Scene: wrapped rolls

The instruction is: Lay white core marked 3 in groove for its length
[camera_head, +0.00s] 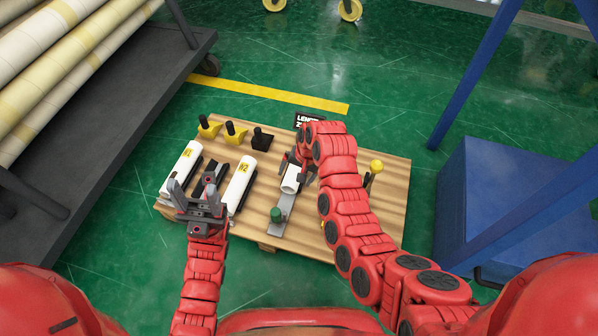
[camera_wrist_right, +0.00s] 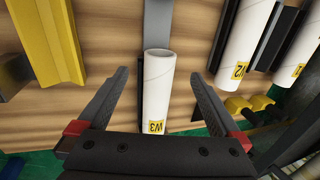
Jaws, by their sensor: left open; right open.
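The white core marked W3 (camera_head: 290,180) lies on a narrow grey strip (camera_head: 272,229) in the middle of the wooden board; its label shows in the right wrist view (camera_wrist_right: 157,100). My right gripper (camera_head: 298,163) is open, with one finger on each side of this core and visible gaps between. My left gripper (camera_head: 194,188) is open and empty above the board, between the white cores W1 (camera_head: 182,167) and W2 (camera_head: 239,180). Dark holders run beside these two cores. A yellow channel-like block (camera_wrist_right: 48,38) shows in the right wrist view; my right arm mostly hides that area in the head view.
The board (camera_head: 385,205) carries yellow and black blocks (camera_head: 235,132) along its back, a green knob (camera_head: 276,214) and a yellow knob (camera_head: 376,166). A rack of long rolls (camera_head: 60,60) stands left, a blue cabinet (camera_head: 510,200) right. Green floor is free behind the board.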

